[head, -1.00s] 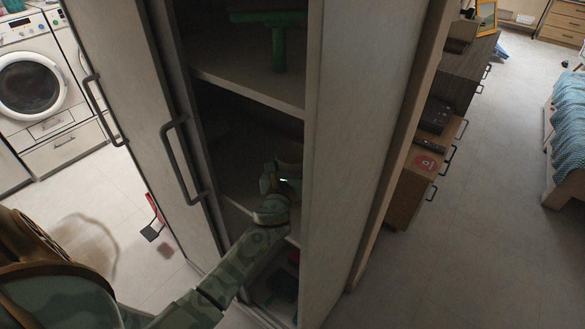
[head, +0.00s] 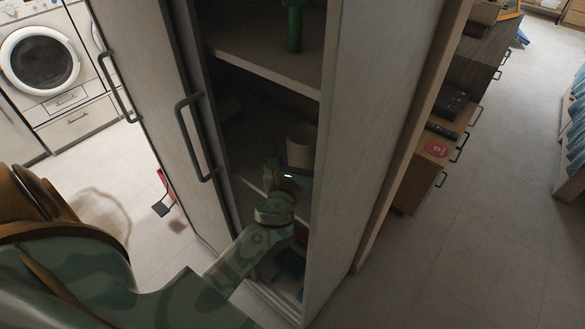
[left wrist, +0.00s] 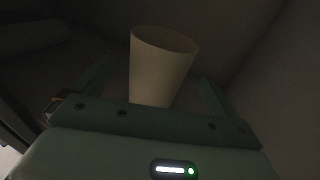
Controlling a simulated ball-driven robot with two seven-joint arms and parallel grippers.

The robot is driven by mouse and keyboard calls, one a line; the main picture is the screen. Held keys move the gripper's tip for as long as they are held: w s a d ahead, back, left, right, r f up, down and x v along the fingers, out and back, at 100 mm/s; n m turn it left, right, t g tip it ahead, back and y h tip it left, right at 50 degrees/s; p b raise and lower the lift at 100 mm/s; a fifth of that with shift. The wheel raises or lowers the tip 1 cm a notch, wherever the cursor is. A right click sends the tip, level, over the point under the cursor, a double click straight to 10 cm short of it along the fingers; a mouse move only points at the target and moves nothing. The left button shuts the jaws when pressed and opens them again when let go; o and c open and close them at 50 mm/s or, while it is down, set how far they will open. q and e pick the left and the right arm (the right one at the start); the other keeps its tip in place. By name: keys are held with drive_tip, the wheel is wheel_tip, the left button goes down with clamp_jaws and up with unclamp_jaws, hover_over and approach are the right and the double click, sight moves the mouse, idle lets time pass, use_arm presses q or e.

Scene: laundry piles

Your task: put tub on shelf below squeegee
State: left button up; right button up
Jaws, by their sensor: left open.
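The tub (head: 301,146) is a plain pale, open-topped cup shape. It stands upright on the middle shelf (head: 250,177) of the narrow cabinet, and it also shows in the left wrist view (left wrist: 160,70). The green squeegee (head: 295,25) is on the shelf above, cut off by the top of the head view. My left gripper (head: 288,172) is at the front of the middle shelf, just before the tub. In the left wrist view its fingers (left wrist: 155,90) are apart, with the tub between or just beyond them; contact cannot be told. My right gripper is not in view.
The cabinet's side wall (head: 350,130) stands close right of my left arm, and a door with a handle (head: 190,137) is to the left. A lower compartment holds a dark green item (head: 288,262). The upper shelf (head: 265,71) lies above the gripper. Open floor is at right.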

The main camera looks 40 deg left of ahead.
use_arm(q)
drive_tip(key=v, duration=0.6)
drive_tip(key=shift+s, duration=0.3)
drive_tip(key=shift+r, duration=0.1)
